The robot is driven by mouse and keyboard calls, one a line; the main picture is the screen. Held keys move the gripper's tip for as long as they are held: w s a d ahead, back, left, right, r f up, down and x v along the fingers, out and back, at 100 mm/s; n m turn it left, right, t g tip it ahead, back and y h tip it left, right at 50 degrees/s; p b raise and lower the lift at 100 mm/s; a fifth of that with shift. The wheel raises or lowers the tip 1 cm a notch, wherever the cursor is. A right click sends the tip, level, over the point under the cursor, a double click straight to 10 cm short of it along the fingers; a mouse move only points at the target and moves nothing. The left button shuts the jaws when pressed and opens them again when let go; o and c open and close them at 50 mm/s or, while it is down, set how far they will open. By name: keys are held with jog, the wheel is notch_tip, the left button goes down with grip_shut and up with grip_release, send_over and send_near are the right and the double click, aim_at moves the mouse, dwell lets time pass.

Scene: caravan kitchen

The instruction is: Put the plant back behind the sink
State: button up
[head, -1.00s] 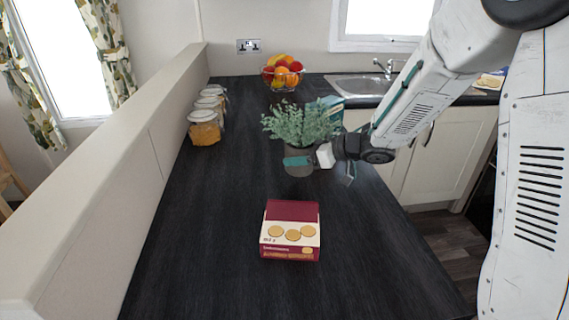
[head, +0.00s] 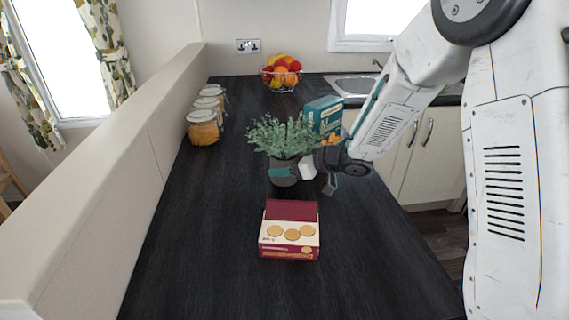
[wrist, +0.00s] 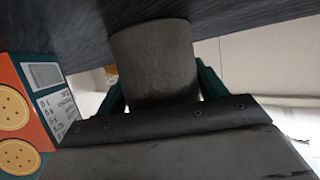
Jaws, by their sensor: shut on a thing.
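The plant (head: 280,136) has bushy grey-green leaves in a grey pot (head: 284,172). In the head view it is over the middle of the dark worktop. My gripper (head: 292,172) is shut on the pot, coming from the right. In the wrist view the pot (wrist: 155,62) sits between the teal fingers. I cannot tell whether the pot's base touches the worktop. The sink (head: 352,86) is at the back right, partly hidden by my arm.
A red and cream biscuit box (head: 290,232) lies in front of the plant. A teal box (head: 323,116) stands just behind it to the right. Jars (head: 203,128) line the left wall, and a fruit bowl (head: 281,78) is at the back. The worktop's front left is clear.

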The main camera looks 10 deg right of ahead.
jog(key=o, duration=1.4)
jog(key=shift+c, duration=0.2)
jog(key=shift+r, duration=0.1)
